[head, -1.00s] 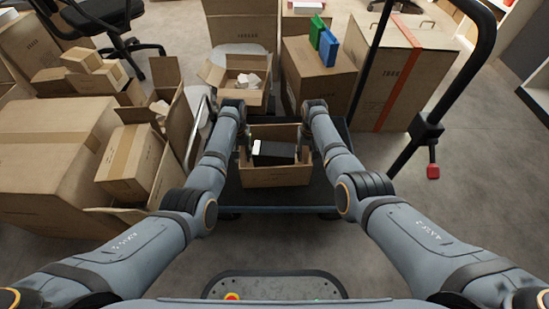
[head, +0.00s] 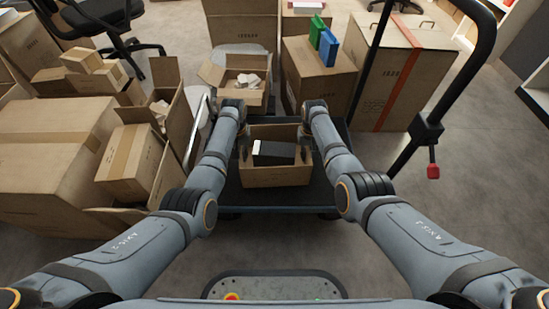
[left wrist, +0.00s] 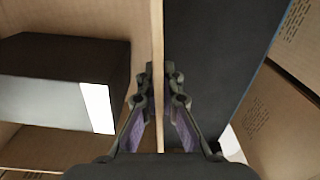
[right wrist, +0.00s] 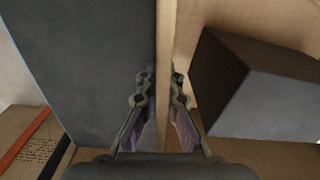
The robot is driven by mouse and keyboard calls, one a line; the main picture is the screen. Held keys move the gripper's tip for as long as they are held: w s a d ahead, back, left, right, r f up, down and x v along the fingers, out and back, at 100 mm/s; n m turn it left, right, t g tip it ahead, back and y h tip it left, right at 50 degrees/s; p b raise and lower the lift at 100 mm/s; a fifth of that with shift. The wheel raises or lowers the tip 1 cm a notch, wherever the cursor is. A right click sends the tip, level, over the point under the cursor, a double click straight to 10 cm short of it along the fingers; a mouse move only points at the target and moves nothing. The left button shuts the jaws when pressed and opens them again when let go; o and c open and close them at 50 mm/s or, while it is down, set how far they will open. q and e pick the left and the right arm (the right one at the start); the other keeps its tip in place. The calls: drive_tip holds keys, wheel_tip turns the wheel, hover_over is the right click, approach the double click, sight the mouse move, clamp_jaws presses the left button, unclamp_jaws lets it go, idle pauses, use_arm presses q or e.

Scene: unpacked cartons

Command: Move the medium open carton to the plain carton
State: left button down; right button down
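The medium open carton (head: 275,177) is a brown box with its top open, on a dark cart platform between my arms. A dark box (head: 274,152) with a white patch lies inside it. My left gripper (head: 243,146) is at its left wall, and the left wrist view shows the fingers (left wrist: 160,80) closed on either side of that wall. My right gripper (head: 304,146) is at the right wall, and the right wrist view shows its fingers (right wrist: 163,82) closed on that wall. I cannot tell for certain which box is the plain carton; a closed brown carton (head: 318,80) stands behind, at right.
A green book (head: 316,31) and a blue book (head: 329,47) stand on that closed carton. An open carton (head: 240,97) with white pieces is behind the platform. A taped carton (head: 408,75) and cart handle (head: 425,128) are right. Piled cartons (head: 55,150) crowd the left; right floor is clear.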

use_arm(q)
drive_tip(key=shift+r, duration=0.2)
use_arm(e)
drive_tip(key=shift+r, duration=0.2)
